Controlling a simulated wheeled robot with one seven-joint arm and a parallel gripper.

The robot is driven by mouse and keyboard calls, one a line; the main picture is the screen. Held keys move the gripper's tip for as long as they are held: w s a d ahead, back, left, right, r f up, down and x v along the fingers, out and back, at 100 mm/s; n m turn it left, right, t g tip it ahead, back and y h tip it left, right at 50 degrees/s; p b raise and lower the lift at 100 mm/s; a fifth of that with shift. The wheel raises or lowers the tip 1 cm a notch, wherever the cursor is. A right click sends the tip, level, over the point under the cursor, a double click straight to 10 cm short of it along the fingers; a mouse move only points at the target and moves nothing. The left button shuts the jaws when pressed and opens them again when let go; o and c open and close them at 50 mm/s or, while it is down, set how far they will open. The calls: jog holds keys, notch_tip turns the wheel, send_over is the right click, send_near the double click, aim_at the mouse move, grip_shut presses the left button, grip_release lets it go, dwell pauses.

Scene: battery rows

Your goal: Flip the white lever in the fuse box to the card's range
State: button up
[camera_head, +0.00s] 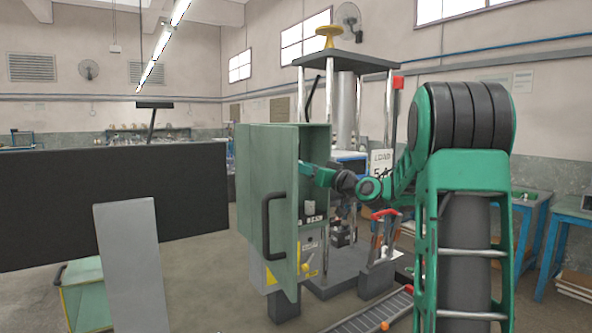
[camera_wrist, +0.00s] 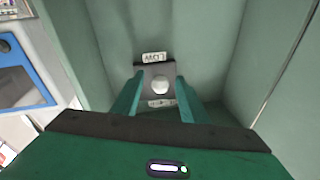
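The green fuse box (camera_head: 280,150) stands open in the middle of the head view, and my arm reaches into it from the right. In the wrist view the white lever (camera_wrist: 160,87) shows end-on as a round knob on a dark plate (camera_wrist: 152,70). An upside-down LOW label (camera_wrist: 154,57) is above it; the label below (camera_wrist: 161,103) is too small to read. My gripper (camera_wrist: 158,80) is open, with one finger on each side of the lever; contact cannot be told. The card (camera_head: 381,160) reads LOAD and a number starting with 5, partly hidden by my arm.
The box's side walls (camera_wrist: 215,40) stand close around my gripper. A door with a black handle (camera_head: 268,225) is at its front left. A press-like frame (camera_head: 345,60) stands behind.

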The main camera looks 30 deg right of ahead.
jog(key=v, duration=0.9)
jog(key=shift+s, duration=0.25)
jog(key=shift+f, duration=0.15)
jog(key=s+a+f+g+h, duration=0.1)
jog(key=s+a+f+g, duration=0.35)
jog(key=f, duration=0.45)
jog(key=s+a+f+g+h, duration=0.1)
jog(key=s+a+f+g, duration=0.35)
jog(key=f, duration=0.45)
jog(key=s+f+m+g+h, duration=0.1)
jog(key=s+f+m+g, duration=0.2)
jog(key=s, duration=1.1)
jog(key=s+a+f+m+g, duration=0.1)
jog(key=s+f+m+g, duration=0.2)
jog(key=s+f+g, duration=0.4)
jog(key=s, duration=0.7)
jog(key=shift+a+m+h, duration=0.3)
jog(key=shift+h, duration=0.1)
jog(key=shift+s, duration=0.1)
